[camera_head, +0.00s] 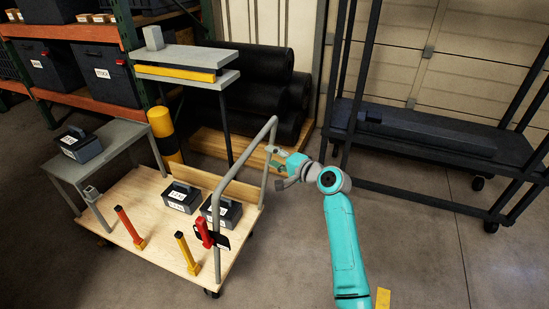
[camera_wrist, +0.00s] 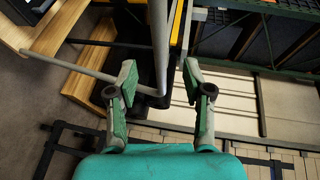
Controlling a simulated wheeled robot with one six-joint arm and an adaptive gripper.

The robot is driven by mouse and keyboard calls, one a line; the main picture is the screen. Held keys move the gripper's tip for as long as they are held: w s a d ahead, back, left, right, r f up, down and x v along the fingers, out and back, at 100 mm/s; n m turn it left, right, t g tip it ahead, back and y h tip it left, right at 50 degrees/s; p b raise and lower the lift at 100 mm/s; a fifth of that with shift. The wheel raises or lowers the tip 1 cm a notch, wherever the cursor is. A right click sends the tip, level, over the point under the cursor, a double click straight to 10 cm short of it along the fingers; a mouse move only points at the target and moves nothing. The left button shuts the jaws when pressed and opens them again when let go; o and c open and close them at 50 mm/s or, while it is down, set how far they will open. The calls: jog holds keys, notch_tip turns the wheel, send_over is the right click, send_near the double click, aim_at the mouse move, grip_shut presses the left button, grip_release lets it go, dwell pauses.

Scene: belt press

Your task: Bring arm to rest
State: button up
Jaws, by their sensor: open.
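My teal arm (camera_head: 342,235) reaches up from the bottom of the head view and bends left at its elbow. My gripper (camera_head: 272,160) is beside the grey handle rail (camera_head: 245,152) of the wooden cart; I cannot tell from the head view whether they touch. In the wrist view my gripper (camera_wrist: 158,85) has its two green-padded fingers apart, with no object held between them. The grey rail (camera_wrist: 160,45) shows beyond and between the fingertips.
The wooden cart (camera_head: 135,210) carries dark labelled boxes (camera_head: 181,197), a red post (camera_head: 130,228), a yellow post (camera_head: 187,252) and a red tool (camera_head: 204,232). A grey table (camera_head: 120,138) and a press (camera_head: 187,60) stand behind. A dark rack (camera_head: 420,170) is right.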

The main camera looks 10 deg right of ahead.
dwell(0.4)
jog(key=s+d+f+h, duration=0.1)
jog(key=s+f+h, duration=0.2)
jog(key=s+f, duration=1.1)
jog(key=s+d+f+n+h, duration=0.1)
jog(key=s+f+h, duration=0.1)
jog(key=s+f, duration=0.5)
jog(key=s+f+n+h, duration=0.1)
jog(key=s+f+h, duration=0.1)
jog(key=s, duration=0.9)
jog(key=s+d+r+n+h, duration=0.2)
jog(key=s+n, duration=0.1)
jog(key=s, duration=1.5)
jog(key=s+r+n+t, duration=0.1)
jog(key=s+r+n, duration=0.4)
jog(key=s+r, duration=0.7)
jog(key=v, duration=0.3)
jog(key=shift+a+f, duration=0.2)
jog(key=shift+a, duration=0.1)
jog(key=shift+s, duration=0.1)
